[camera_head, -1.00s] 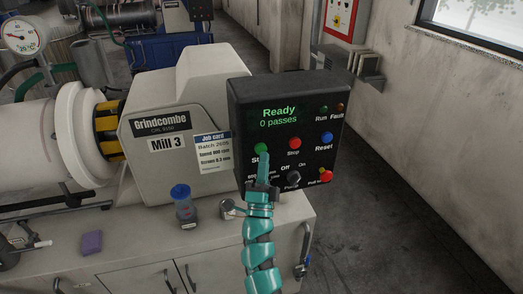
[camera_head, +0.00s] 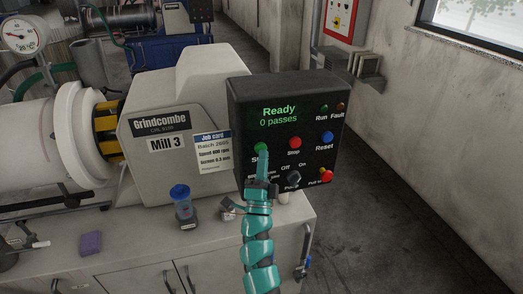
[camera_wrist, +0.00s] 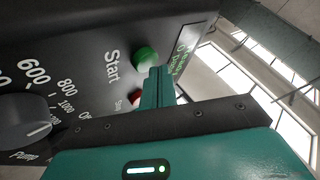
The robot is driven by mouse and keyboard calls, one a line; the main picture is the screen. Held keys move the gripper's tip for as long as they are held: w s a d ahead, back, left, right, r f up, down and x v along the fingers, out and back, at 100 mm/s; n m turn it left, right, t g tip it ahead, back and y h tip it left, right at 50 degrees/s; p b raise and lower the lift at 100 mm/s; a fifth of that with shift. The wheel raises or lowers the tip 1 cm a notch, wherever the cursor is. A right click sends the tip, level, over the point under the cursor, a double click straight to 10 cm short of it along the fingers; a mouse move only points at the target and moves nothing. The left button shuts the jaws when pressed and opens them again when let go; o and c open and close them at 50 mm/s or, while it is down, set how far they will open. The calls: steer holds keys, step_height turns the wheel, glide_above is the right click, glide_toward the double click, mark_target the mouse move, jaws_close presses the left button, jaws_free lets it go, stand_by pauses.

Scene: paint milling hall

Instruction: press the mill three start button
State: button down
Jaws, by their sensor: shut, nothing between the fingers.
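The black control box (camera_head: 240,106) of Mill 3 shows "Ready, 0 passes" on its display (camera_head: 280,116). Its green start button (camera_head: 260,148) is at the left of the button row, with my gripper (camera_head: 262,153) right in front of it, partly covering it and the "Start" label. In the wrist view the green button (camera_wrist: 146,58) stands out from the panel beside the word "Start", and the tip of my shut, empty gripper (camera_wrist: 159,70) is close beside it. I cannot tell whether they touch. The mill housing (camera_head: 190,95) carries the "Mill 3" label.
A blue-lidded jar (camera_head: 181,200) and a purple sponge (camera_head: 91,242) stand on the bench. The floor at right is clear.

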steer(key=shift+w+a+b, duration=0.15)
steer(key=shift+w+b, duration=0.25)
steer(key=shift+w, duration=0.05)
stand_by(0.6)
steer(key=shift+s+d, duration=0.25)
steer(key=shift+s, duration=0.6)
steer(key=s, duration=0.1)
steer(key=s+d, duration=0.1)
steer(key=s, duration=0.2)
steer(key=shift+s+d+p, duration=0.3)
steer(key=shift+s+p, duration=0.05)
stand_by(0.6)
